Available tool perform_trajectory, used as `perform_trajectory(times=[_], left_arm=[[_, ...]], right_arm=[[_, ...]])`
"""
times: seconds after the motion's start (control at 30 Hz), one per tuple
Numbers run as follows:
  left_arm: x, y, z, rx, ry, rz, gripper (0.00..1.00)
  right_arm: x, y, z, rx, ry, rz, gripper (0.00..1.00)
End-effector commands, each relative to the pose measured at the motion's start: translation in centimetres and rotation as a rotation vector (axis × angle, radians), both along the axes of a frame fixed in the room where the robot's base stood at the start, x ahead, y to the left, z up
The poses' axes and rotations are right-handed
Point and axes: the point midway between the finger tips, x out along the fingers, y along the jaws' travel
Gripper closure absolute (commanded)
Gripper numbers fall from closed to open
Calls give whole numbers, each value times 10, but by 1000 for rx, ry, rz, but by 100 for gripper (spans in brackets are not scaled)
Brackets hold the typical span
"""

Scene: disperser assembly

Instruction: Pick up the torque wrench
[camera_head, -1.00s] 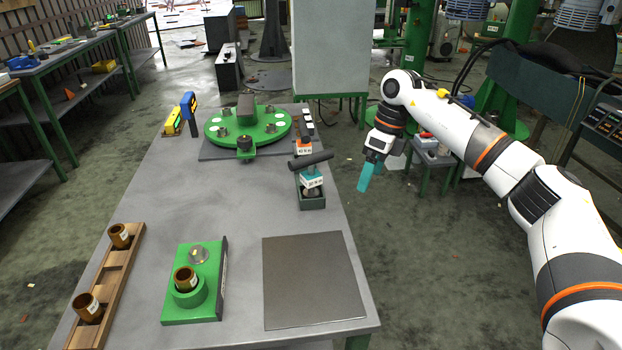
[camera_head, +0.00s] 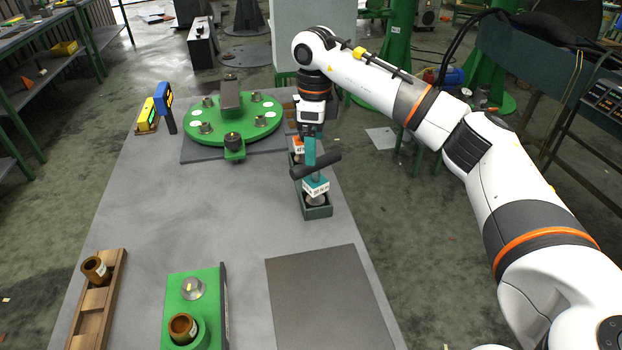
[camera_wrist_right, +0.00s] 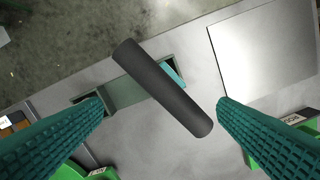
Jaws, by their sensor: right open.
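A torque wrench with a black bar handle (camera_head: 327,165) and a teal labelled body (camera_head: 316,187) stands in a dark green holder (camera_head: 318,212) on the table's right side. My right gripper (camera_head: 310,158) points down just above and behind the handle, its teal fingers open. In the right wrist view the black handle (camera_wrist_right: 163,88) lies diagonally between the two open fingers (camera_wrist_right: 161,101), with a gap to each. The handle hides most of the teal body there. An orange-labelled tool (camera_head: 297,146) stands behind it, partly hidden by my gripper. My left gripper is not in view.
A green round fixture (camera_head: 190,131) stands at the back, with blue (camera_head: 165,100) and yellow (camera_head: 147,115) tools to its left. A dark flat plate (camera_head: 325,300), a green block (camera_head: 185,312) and a wooden rack (camera_head: 95,310) lie nearer. The table's middle is clear.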

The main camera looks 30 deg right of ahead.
Motion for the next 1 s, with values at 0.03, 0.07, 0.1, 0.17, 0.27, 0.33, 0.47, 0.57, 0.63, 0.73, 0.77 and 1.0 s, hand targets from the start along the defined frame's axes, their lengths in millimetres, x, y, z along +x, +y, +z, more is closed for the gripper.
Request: perform_trajectory(times=[0.03,0.07,0.1,0.17,0.27,0.33,0.47,0.57,0.63,0.73,0.77,1.0], left_arm=[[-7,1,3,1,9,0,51],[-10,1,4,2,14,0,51],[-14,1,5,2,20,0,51],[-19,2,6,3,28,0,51],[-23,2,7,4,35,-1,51],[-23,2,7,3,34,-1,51],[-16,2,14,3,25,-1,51],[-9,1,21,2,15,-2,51],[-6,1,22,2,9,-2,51],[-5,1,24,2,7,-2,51],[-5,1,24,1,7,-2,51],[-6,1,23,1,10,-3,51]], right_arm=[[-1,0,-9,0,4,0,18],[-1,0,-15,1,4,0,18],[-1,0,-21,1,3,0,18],[-1,0,-30,0,2,0,18],[0,0,-39,1,0,0,18],[-1,0,-43,1,0,0,18],[-3,0,-55,1,3,-1,18],[-5,0,-71,1,4,-1,18],[-5,0,-82,2,2,-1,18],[-4,0,-91,1,0,-1,18],[-4,0,-92,2,0,-1,18],[-4,0,-94,2,-1,0,20]])
